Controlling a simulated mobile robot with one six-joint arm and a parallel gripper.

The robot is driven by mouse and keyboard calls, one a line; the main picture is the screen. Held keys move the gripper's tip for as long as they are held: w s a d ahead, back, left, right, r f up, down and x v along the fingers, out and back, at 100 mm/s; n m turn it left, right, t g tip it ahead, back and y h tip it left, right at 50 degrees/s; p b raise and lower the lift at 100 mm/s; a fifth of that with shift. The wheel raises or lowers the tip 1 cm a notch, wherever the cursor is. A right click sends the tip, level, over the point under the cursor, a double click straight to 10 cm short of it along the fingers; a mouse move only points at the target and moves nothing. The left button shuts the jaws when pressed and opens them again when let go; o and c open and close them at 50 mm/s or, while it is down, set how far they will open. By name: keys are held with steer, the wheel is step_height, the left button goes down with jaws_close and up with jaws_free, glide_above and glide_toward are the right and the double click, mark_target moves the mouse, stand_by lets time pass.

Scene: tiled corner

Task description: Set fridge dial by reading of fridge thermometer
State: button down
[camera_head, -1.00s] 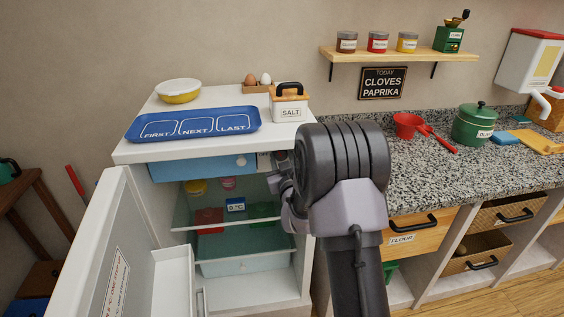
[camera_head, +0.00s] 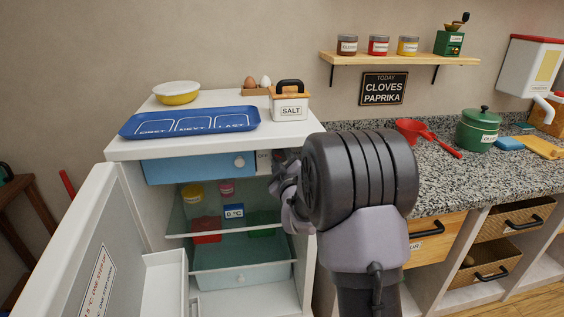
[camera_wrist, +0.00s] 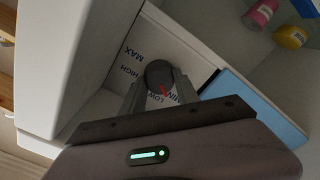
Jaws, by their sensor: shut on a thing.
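The fridge (camera_head: 130,152) stands open. Its thermometer (camera_head: 234,211), a blue and white display on the upper glass shelf, reads 0 °C. The dial (camera_wrist: 159,74) is a dark round knob on a white panel marked MAX, HIGH, LOW and MIN; other marks are hidden. Its red pointer lies near LOW and MIN; I cannot tell exactly which mark it meets. My gripper (camera_wrist: 155,92) is shut on the dial, one finger on each side. In the head view my wrist hides the dial, and my gripper (camera_head: 284,186) is at the fridge's upper right.
The open door (camera_head: 85,245) at left bears a partly legible notice (camera_head: 97,283). A blue drawer (camera_head: 200,168) sits beside the dial panel. A blue tray (camera_head: 190,122), a yellow bowl (camera_head: 177,98) and a salt box (camera_head: 289,106) stand on top. The granite counter (camera_head: 440,170) is at right.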

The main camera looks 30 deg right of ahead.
stand_by(0.4)
steer(key=c, duration=0.9)
jaws_free()
steer(key=p+v, duration=0.1)
steer(key=v, duration=1.1)
